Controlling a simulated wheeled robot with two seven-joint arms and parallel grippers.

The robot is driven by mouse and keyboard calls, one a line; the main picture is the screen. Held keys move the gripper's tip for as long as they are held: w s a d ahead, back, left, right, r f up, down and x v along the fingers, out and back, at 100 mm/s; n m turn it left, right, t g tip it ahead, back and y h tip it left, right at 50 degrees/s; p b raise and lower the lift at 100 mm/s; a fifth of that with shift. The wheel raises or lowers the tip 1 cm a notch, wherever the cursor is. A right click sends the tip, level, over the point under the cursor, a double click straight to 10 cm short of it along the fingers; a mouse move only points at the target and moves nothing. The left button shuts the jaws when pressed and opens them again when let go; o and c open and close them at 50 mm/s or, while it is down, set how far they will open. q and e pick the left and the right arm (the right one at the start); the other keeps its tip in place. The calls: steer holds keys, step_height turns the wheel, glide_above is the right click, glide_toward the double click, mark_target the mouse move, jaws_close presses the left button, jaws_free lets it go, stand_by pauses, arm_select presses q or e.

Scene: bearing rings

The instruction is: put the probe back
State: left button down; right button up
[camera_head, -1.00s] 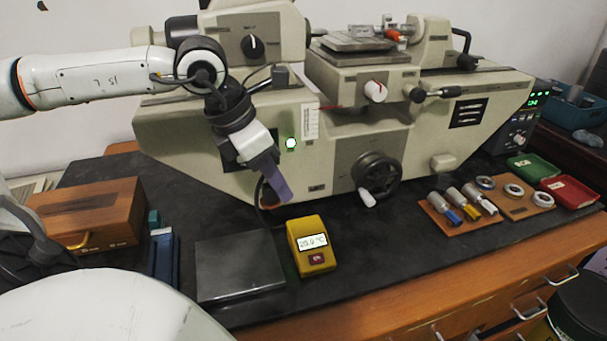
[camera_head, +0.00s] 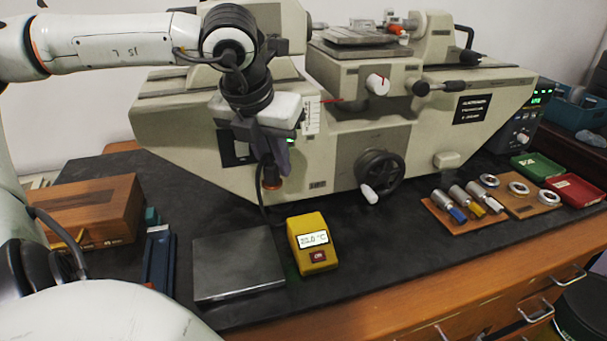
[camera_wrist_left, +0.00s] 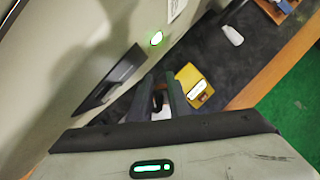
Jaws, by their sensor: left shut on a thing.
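A black cable runs down from the probe toward the yellow meter (camera_head: 318,256), which lies on the bench with a lit display. In the left wrist view the fingers (camera_wrist_left: 166,95) point away, with a dark piece between them; the meter (camera_wrist_left: 194,86) shows just beyond. The probe's upper part is hidden by the fingers. My right gripper is out of view.
The beige measuring machine (camera_head: 225,180) stands close behind the gripper, its handwheel (camera_head: 379,172) to the right. A grey plate (camera_head: 238,265) lies left of the meter. A wooden box (camera_head: 100,212) stands at left. Bench between meter and wooden ring boards (camera_head: 462,221) is clear.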

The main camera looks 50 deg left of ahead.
arm_select(q)
steer(key=w+d+f+n+b, duration=0.1)
steer(key=n, duration=0.1)
steer(key=w+d+f+n+g+y+b, duration=0.1)
steer(key=n, duration=0.2)
steer(key=w+d+f+n+g+y+b, duration=0.1)
steer(key=n, duration=0.1)
steer(key=shift+w+d+f, duration=0.25)
steer(key=shift+w+d, duration=0.05)
step_height(320, 180, down, 4)
steer(key=b, duration=0.2)
steer(key=shift+f+b, duration=0.25)
steer(key=shift+b, duration=0.15)
steer(key=shift+f+b, duration=0.3)
steer(key=shift+b, duration=0.3)
steer(key=shift+r, duration=0.1)
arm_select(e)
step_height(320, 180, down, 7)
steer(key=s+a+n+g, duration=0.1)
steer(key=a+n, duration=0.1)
arm_select(q)
steer(key=shift+a+b, duration=0.1)
steer(key=shift+b, duration=1.1)
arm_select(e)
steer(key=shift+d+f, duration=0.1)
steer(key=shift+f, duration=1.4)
